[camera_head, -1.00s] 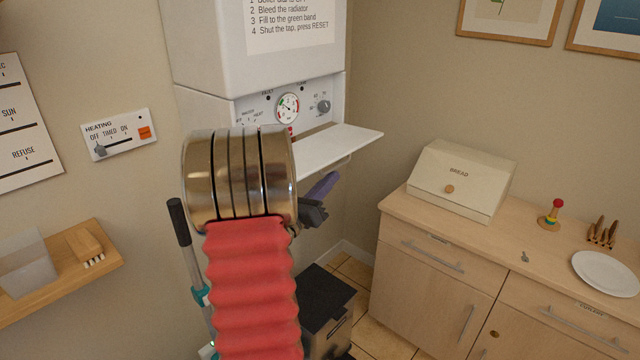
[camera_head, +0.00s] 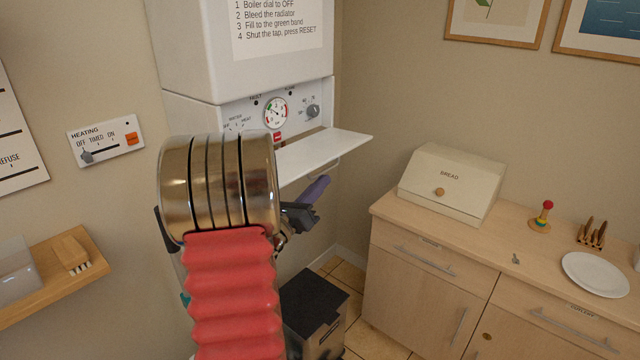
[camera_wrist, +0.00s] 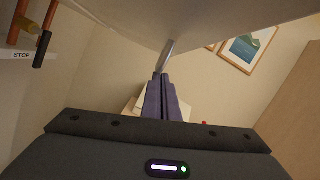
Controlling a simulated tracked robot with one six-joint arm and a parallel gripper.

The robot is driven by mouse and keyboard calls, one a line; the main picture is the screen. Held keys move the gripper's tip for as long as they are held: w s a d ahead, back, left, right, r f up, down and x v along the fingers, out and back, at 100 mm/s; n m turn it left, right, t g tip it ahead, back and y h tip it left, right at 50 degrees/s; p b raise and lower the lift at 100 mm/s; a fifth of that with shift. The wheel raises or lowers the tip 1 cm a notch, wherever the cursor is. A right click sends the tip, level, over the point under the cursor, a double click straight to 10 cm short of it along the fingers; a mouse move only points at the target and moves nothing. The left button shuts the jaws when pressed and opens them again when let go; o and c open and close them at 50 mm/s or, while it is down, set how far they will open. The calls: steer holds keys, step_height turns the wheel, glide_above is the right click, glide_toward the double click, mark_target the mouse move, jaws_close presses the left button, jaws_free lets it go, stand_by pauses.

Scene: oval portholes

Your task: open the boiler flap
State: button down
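The boiler flap (camera_head: 315,153) is a white panel lowered to about level below the boiler's control panel (camera_head: 275,112), which is uncovered. A thin metal handle (camera_wrist: 166,54) hangs from the flap's underside near its outer edge. My gripper (camera_head: 324,181) is under the flap, its purple fingers pointing up toward the handle. In the wrist view the fingers (camera_wrist: 160,78) lie together, with their tips at the handle's lower end. Nothing shows clearly between them, and I cannot tell whether they touch the handle. The flap's underside fills the top of the wrist view.
The control panel has dials, a gauge and a red button. A heating switch (camera_head: 106,140) is on the left wall, above a wooden shelf (camera_head: 50,270) with a brush. A bread bin (camera_head: 452,184) stands on the right counter. A dark-topped bin (camera_head: 312,302) stands below my gripper.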

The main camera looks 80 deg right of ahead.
steer(key=w+a+f, duration=0.3)
steer(key=a+f, duration=0.2)
steer(key=a, duration=0.4)
steer(key=shift+w+f, duration=0.25)
steer(key=shift+f, duration=0.1)
steer(key=shift+a, duration=0.1)
stand_by(0.5)
